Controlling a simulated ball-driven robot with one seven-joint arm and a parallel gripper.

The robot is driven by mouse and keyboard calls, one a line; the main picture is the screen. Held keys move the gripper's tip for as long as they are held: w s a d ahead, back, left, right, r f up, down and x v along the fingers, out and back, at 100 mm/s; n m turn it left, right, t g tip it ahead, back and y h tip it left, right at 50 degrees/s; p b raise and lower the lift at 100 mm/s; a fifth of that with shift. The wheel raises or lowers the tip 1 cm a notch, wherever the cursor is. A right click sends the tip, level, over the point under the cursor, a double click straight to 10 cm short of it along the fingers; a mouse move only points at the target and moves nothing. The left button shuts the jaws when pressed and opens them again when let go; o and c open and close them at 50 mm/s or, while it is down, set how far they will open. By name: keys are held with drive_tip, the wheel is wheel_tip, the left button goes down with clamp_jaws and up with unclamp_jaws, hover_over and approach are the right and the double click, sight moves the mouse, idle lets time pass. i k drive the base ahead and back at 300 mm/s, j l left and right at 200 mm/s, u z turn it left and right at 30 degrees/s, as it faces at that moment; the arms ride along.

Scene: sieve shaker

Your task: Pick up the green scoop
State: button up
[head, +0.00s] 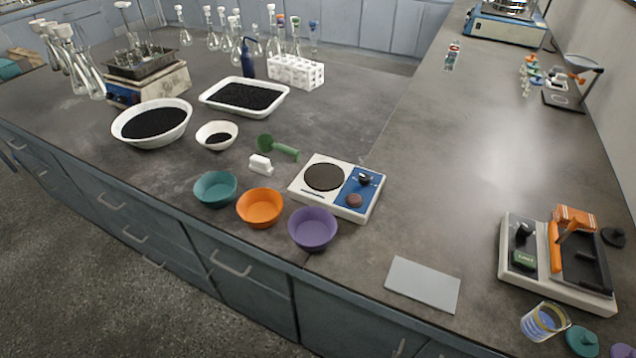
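The green scoop (279,148) lies on the dark grey bench top. Its round end is at the left and its handle points to the right, slightly downward in the picture. A small white block-like item (260,164) sits just in front of it, and the white hot plate (337,187) is to its lower right. My gripper is not in the head view.
Teal (215,189), orange (261,208) and purple (313,229) bowls line the front edge. White containers of black grains (152,123) stand to the scoop's left. A white tube rack (296,72) is behind it. Bench around the grey plate (423,285) is clear.

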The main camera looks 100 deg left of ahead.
sight(265, 142)
drive_tip(key=u, duration=2.5)
